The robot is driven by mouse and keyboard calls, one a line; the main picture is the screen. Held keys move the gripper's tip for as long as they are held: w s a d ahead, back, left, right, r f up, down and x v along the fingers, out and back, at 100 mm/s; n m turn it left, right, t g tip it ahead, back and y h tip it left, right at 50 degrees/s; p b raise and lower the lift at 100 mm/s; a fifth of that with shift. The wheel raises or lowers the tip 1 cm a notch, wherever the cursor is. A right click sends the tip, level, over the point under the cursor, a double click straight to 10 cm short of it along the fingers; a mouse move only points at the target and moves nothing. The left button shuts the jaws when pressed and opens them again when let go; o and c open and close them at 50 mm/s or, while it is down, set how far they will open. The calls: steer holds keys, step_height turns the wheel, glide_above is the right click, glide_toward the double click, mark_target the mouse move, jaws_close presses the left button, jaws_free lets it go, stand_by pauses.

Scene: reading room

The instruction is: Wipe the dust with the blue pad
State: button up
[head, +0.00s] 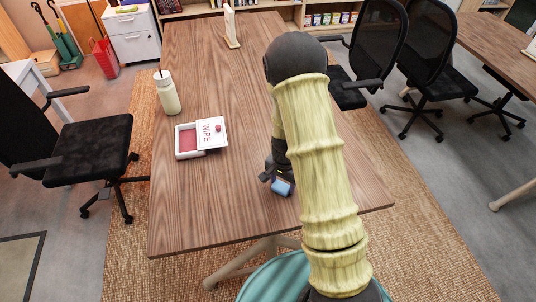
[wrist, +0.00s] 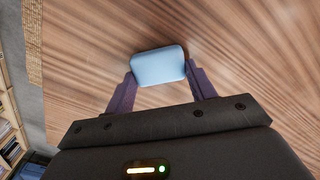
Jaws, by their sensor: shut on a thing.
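The blue pad (head: 281,187) is at the near middle of the wooden table (head: 190,210). In the wrist view, the pad (wrist: 158,66) sits between the two fingers of my gripper (wrist: 160,80), which is shut on it. In the head view, my gripper (head: 277,182) is low over the tabletop; whether the pad touches the wood I cannot tell. I see no distinct dust on the bare wood in either view. My arm hides part of the table's right side.
A white box (head: 187,141) with a lid marked WIPE (head: 211,133) lies left of my gripper. A pale bottle (head: 167,93) stands behind it, and a small stand (head: 231,27) at the far end. Office chairs (head: 75,145) flank the table. The near left tabletop is clear.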

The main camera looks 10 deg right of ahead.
step_height(320, 180, up, 3)
steer(key=shift+f+p, duration=0.1)
steer(key=shift+p, duration=0.7)
step_height(320, 180, up, 5)
steer(key=p, duration=0.4)
steer(key=shift+p, duration=0.35)
steer(key=shift+r, duration=0.2)
steer(key=shift+s, duration=0.1)
